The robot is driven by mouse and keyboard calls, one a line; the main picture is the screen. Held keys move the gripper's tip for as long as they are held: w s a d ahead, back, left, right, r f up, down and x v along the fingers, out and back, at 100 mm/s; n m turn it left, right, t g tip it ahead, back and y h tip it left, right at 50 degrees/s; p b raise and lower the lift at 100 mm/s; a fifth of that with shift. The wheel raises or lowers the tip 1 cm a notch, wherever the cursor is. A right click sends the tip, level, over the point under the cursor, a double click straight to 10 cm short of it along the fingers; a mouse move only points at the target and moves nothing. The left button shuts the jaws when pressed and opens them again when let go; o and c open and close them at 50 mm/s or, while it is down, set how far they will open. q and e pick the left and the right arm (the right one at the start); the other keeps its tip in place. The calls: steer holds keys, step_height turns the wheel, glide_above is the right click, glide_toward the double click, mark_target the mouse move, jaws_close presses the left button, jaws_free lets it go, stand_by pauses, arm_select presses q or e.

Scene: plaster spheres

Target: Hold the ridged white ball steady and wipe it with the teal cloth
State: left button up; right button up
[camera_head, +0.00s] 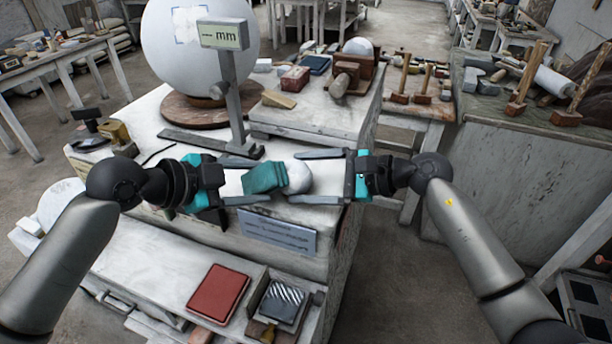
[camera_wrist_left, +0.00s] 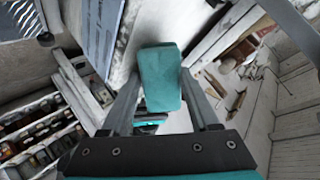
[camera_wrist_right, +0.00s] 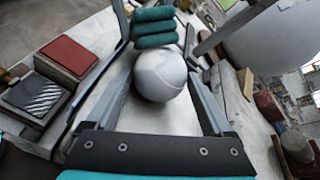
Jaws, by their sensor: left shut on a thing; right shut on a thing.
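The white ball (camera_head: 299,176) is small and shows a faint curved ridge line in the right wrist view (camera_wrist_right: 160,76). My right gripper (camera_head: 294,177) is shut on it from the right, a finger on each side. The teal cloth (camera_head: 263,178) is a folded pad with rounded layers, also in the right wrist view (camera_wrist_right: 155,28). My left gripper (camera_head: 262,181) is shut on the cloth from the left. The cloth lies against or very near the ball's left side; exact contact is unclear. In the left wrist view the cloth (camera_wrist_left: 160,78) hides the ball.
Both are held over the front of the white workbench (camera_head: 220,135), above a label plate (camera_head: 278,232). A gauge stand marked "mm" (camera_head: 235,105) and a large white sphere (camera_head: 200,45) stand behind. A red pad (camera_head: 218,293) and striped block (camera_head: 283,300) lie on the lower shelf.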

mark_target(270, 174)
arm_select(q)
steer(key=shift+s+d+r, duration=0.35)
steer(key=shift+d+r, duration=0.4)
steer(key=shift+d, duration=0.05)
steer(key=shift+s+d+r, duration=0.3)
steer(key=shift+d+r, duration=0.4)
steer(key=shift+d, duration=0.05)
steer(key=shift+a, duration=0.1)
steer(key=shift+a+f, duration=0.2)
steer(key=shift+a, duration=0.45)
steer(key=shift+a+f, duration=0.2)
steer(key=shift+a, duration=0.4)
steer(key=shift+v, duration=1.3)
steer(key=shift+d, duration=0.1)
arm_select(e)
steer(key=o, duration=1.3)
